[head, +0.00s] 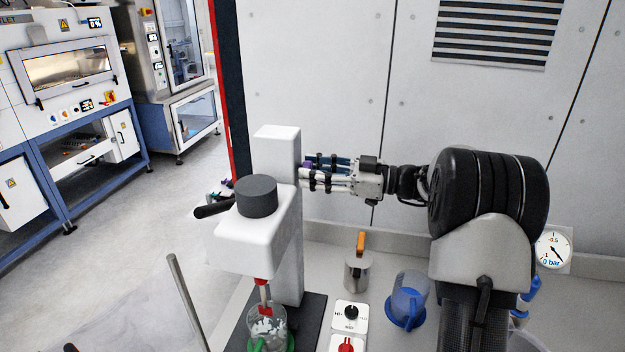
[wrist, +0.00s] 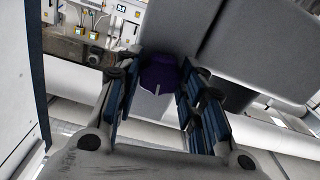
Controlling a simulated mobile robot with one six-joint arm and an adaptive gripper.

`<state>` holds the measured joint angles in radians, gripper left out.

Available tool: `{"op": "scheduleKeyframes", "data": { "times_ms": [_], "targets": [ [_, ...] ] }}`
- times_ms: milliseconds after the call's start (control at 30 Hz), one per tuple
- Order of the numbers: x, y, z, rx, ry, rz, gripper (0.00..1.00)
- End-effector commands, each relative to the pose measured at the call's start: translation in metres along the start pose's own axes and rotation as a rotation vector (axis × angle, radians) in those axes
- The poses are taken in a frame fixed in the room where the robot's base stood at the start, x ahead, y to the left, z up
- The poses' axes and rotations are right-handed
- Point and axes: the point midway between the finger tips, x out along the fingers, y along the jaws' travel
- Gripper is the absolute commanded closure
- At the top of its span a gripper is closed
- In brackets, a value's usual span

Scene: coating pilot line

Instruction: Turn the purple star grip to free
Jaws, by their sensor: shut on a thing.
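The purple star grip (wrist: 160,74) sits on the side of the white stirrer stand and shows between my fingers in the wrist view. A pale mark shows on its near face. In the head view only a small purple bit (head: 308,165) shows beside the column (head: 277,150); my fingers hide the rest. My gripper (head: 312,172) reaches in from the right, level, with its blue-lined fingers shut on the grip. The wrist view shows my gripper (wrist: 158,95) with one finger on each side of it. No free or locked marking can be read.
The stirrer head with a dark round cap (head: 257,196) stands left of my gripper, above a glass beaker (head: 267,325) with white pieces. A metal pot (head: 358,270), a blue jug (head: 408,300) and a knob panel (head: 349,318) stand below my arm. A pressure gauge (head: 553,250) is at right.

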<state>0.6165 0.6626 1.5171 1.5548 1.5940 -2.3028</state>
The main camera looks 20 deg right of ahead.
Motion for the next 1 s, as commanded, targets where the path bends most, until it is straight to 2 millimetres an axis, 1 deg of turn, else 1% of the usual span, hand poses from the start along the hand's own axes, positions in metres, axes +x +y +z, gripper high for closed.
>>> {"op": "scheduleKeyframes", "data": {
  "times_ms": [33,1000],
  "targets": [
    [0.0002,-0.0004,0.0036,-0.013,0.000,0.000,0.94],
    [0.0002,-0.0004,0.0038,-0.245,-0.001,-0.001,0.94]
  ]
}}
